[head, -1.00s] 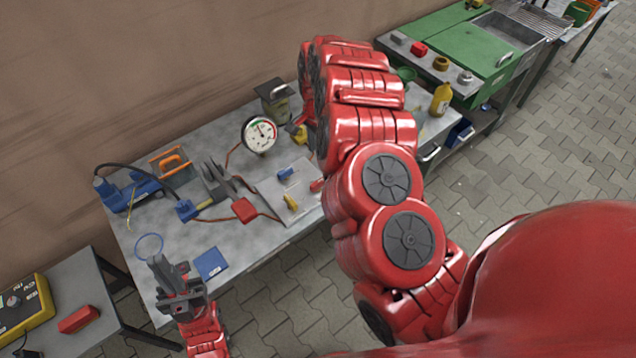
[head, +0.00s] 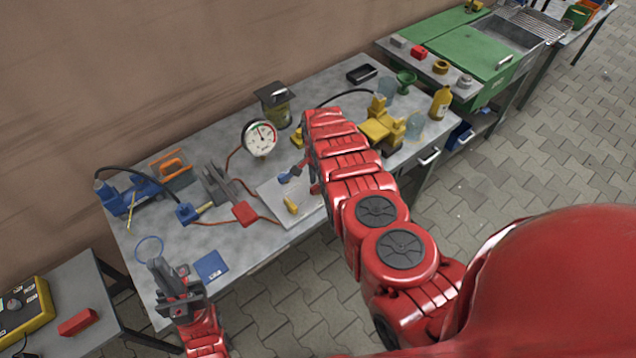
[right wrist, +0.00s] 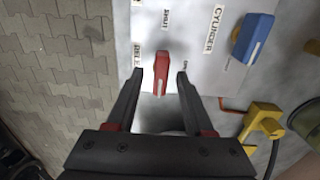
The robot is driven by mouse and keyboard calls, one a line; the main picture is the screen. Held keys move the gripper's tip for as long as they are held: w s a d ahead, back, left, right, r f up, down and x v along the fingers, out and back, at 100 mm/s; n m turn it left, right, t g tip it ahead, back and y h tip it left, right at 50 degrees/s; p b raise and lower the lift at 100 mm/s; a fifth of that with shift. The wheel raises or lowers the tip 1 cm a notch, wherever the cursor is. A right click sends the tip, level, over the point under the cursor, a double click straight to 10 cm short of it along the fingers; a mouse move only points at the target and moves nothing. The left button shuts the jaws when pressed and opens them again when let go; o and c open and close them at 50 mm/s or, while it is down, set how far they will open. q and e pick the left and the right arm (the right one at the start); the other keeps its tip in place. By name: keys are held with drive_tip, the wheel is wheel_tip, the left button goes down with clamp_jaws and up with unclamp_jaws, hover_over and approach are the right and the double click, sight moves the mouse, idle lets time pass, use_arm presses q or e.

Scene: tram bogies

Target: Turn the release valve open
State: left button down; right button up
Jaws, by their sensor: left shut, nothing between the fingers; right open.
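The valve panel (head: 272,190) lies on the workbench. A red valve handle (right wrist: 162,72) shows in the right wrist view beside a partly cut-off label that seems to begin "REL", with "SHUT" near its far end. My right gripper (right wrist: 160,76) is open, its fingers on either side of the red handle, with gaps visible. Whether the fingertips are down at its height I cannot tell. In the head view my right arm hides most of that handle. My left gripper (head: 172,275) is shut and empty over the bench's front left corner.
A blue handle (right wrist: 252,38) by the "CYLINDER" label and a yellow handle (head: 290,204) are on the same panel. A pressure gauge (head: 259,138) stands behind it. A yellow device (head: 384,126) with a black hose stands to the right of my right arm.

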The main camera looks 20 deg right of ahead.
drive_tip(key=shift+f, duration=0.25)
drive_tip(key=shift+a, duration=0.1)
clamp_jaws()
